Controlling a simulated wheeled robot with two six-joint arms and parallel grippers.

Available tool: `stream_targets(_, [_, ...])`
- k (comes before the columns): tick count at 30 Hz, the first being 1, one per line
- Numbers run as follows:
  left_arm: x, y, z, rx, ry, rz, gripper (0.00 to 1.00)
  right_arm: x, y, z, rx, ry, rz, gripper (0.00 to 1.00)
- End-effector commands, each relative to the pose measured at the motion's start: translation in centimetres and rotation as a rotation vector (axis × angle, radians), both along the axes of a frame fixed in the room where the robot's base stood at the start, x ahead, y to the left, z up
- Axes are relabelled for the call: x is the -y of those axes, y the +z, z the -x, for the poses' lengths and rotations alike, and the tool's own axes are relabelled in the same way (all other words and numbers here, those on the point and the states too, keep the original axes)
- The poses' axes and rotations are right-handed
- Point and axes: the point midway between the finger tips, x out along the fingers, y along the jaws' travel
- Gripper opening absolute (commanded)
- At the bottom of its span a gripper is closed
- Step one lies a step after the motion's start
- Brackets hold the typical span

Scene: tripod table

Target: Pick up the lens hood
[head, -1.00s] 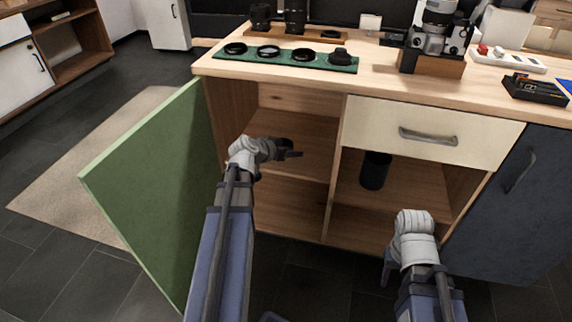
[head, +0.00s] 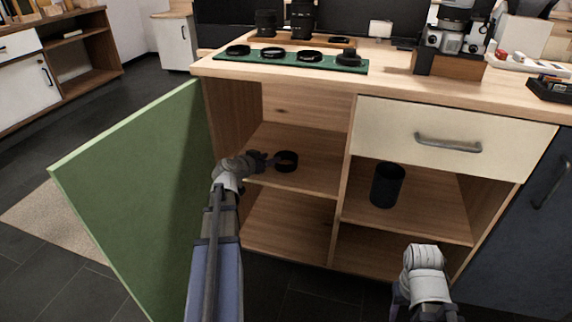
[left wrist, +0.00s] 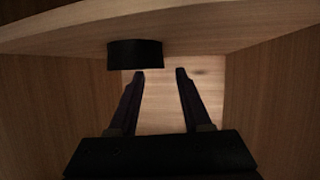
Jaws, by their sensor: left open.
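The lens hood appears to be the short black ring (head: 286,161) standing on the middle shelf of the open left compartment. In the left wrist view it shows as a dark short cylinder (left wrist: 135,54) against the shelf board. My left gripper (head: 268,160) reaches into that compartment, just left of the ring in the head view. Its two fingers (left wrist: 160,72) are open with nothing between them; the ring is beyond the tip of the left-hand finger in the wrist view. My right arm's white wrist shows at lower right; its fingers cannot be made out.
The green door (head: 130,190) stands open at left. An upright divider (head: 342,200) separates the right compartment, which holds a taller black cylinder (head: 387,185). A drawer (head: 440,138) is above it. A green mat (head: 290,60) with several black rings and a camera (head: 455,38) are on the countertop.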

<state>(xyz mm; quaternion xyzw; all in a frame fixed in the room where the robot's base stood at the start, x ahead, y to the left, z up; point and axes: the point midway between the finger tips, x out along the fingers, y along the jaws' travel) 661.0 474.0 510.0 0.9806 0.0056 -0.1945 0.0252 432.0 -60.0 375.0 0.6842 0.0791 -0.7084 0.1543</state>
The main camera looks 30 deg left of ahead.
Motion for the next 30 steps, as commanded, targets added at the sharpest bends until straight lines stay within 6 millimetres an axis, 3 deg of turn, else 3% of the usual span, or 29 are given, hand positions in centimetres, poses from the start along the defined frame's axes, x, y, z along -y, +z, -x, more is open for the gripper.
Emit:
stream_targets(5, [0.0, -0.4, -0.8, -0.001, -0.001, 0.0, 0.49, 0.0, -0.4, 0.0, 0.0, 0.0, 0.0, 0.5])
stream_targets(14, [0.0, -2.0, -4.6, -0.001, -0.002, 0.001, 0.49, 0.0, -2.0, 0.0, 0.001, 0.0, 0.0, 0.5])
stream_targets(21, [0.1, -1.9, -4.7, -0.001, -0.001, 0.001, 0.49, 0.0, -1.9, 0.0, 0.001, 0.0, 0.0, 0.5])
stream_targets(30, [0.0, -1.9, -4.7, -0.001, 0.0, 0.0, 0.16, 0.0, -1.9, 0.0, 0.001, 0.0, 0.0, 0.5])
